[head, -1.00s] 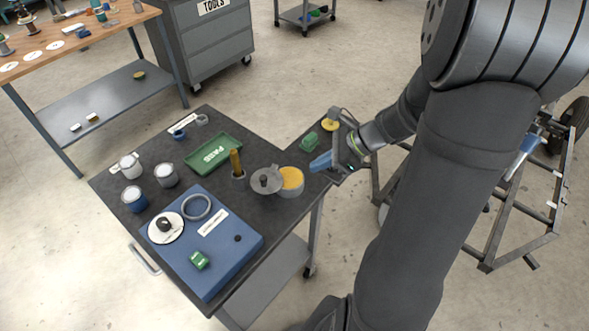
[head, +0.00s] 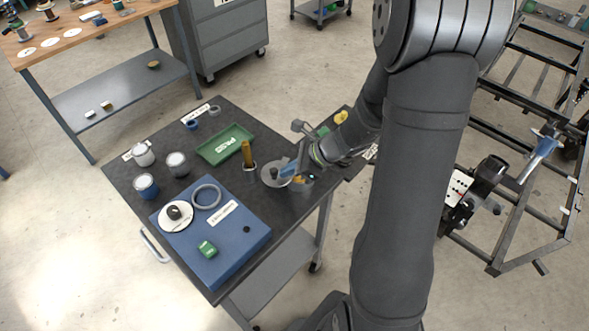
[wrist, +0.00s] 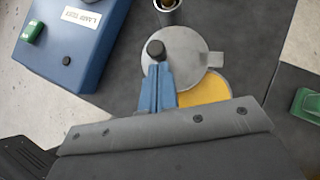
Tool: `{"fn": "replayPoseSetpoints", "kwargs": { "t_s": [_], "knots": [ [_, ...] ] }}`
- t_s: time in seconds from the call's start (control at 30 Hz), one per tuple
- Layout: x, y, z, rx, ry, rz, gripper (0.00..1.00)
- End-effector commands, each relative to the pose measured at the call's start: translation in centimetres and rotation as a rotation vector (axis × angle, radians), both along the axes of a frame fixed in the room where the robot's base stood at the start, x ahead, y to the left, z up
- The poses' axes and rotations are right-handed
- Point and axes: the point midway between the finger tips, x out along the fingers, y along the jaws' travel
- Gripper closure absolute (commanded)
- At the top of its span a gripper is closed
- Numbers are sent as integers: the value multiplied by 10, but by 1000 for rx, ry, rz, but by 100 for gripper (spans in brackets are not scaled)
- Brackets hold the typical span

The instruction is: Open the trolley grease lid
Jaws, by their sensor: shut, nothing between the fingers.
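The grease lid (wrist: 185,50) is a grey disc with a dark knob (wrist: 155,48). It lies swung to one side of the grease pot, overlapping its edge. Yellow grease (wrist: 205,90) shows in the uncovered part of the pot; my gripper hides the rest. In the head view, the lid (head: 268,179) sits left of the pot (head: 303,186) on the trolley. My gripper (wrist: 158,66) is shut and empty, with its blue fingertips right by the knob; I cannot tell if they touch it. It also shows in the head view (head: 284,172).
A cup with a brown-yellow handle (head: 248,160) stands just behind the lid. A blue box (head: 235,240) with a ring and a green block lies in front left. A green tray (head: 225,144) and several small cans lie further left.

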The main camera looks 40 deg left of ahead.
Motion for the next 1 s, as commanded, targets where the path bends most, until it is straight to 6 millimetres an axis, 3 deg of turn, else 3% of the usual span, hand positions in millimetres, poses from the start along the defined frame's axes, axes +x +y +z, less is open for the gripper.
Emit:
{"fn": "replayPoseSetpoints", "kwargs": {
  "t_s": [0.27,0.57,0.87,1.0],
  "knots": [
    [-1,1,0,0,0,0,100],
    [-14,16,0,0,0,1,100],
    [-14,14,0,0,0,0,100],
    [-11,5,0,0,0,-3,100]
  ]
}}
